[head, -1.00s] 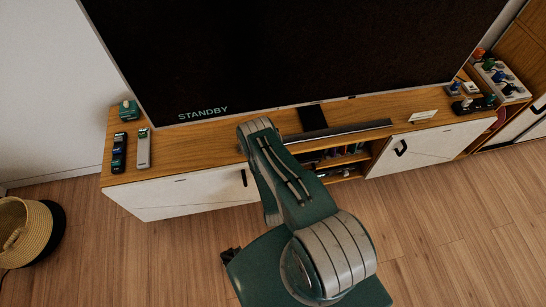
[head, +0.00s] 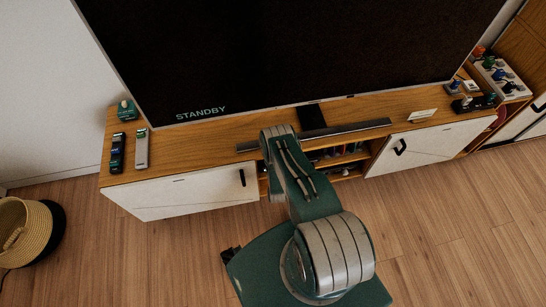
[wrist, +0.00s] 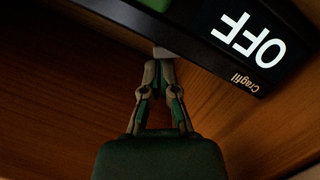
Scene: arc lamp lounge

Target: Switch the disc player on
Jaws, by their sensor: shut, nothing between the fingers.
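In the wrist view, a black device that appears to be the disc player (wrist: 225,62) crosses the upper right. It carries a lit "OFF" display (wrist: 248,40) and the word "Cragfil", both upside down in the picture. My gripper (wrist: 161,62) is shut and empty, with its fingertips at a small light grey part (wrist: 164,53) on the device's lower edge. I cannot tell whether they touch it. In the head view my arm covers part of the cabinet's open middle shelf, and I cannot make out the gripper or the device there.
The wooden cabinet (head: 185,155) bears a large screen (head: 280,50) reading "STANDBY", a dark bar (head: 350,130) and two remotes (head: 117,152) (head: 142,149) at left. Several small devices stand at the far right. A basket (head: 25,230) is on the floor at left. The floor in front is clear.

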